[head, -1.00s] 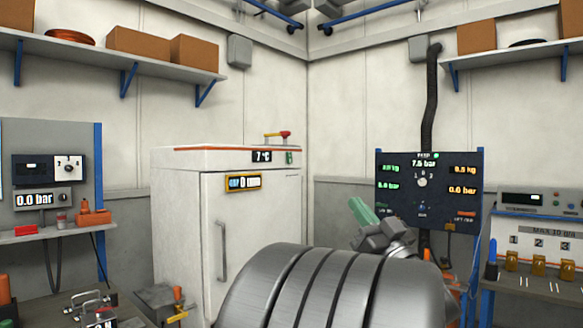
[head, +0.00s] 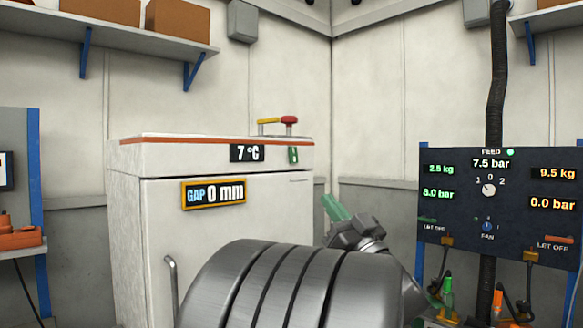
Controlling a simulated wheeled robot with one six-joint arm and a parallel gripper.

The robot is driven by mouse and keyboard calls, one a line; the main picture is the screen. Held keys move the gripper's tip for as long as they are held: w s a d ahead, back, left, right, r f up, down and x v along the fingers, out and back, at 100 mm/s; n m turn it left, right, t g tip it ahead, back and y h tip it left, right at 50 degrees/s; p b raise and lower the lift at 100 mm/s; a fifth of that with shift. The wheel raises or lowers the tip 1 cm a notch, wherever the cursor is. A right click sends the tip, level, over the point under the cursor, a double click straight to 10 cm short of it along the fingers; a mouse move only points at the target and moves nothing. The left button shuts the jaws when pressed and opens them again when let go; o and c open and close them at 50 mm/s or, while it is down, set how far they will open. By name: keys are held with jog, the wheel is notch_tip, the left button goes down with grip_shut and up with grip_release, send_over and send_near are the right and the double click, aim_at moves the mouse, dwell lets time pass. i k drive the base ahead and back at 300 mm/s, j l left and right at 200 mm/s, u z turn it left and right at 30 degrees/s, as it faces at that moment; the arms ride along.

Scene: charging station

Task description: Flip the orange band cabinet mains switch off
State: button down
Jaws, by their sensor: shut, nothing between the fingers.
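The white cabinet with the orange band (head: 200,140) stands in the middle, its door shut. A small green switch (head: 293,155) sits on its upper front at the right, beside the 7 °C display (head: 247,153). It is too small to tell its position. My gripper (head: 334,207), with green fingers, is shut and empty. In the picture it lies below and right of the switch, apart from it. My grey arm hides the cabinet's lower right front.
A red and yellow handle (head: 279,122) is on the cabinet top. A dark gauge panel (head: 500,200) stands at the right. A shelf (head: 120,32) runs along the upper left wall.

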aim_at(293, 155)
jog(key=i+l+u, duration=0.1)
jog(key=i, duration=0.35)
jog(key=i+l+u, duration=0.1)
jog(key=i+l, duration=0.45)
jog(key=i, duration=0.25)
jog(key=j+u, duration=0.05)
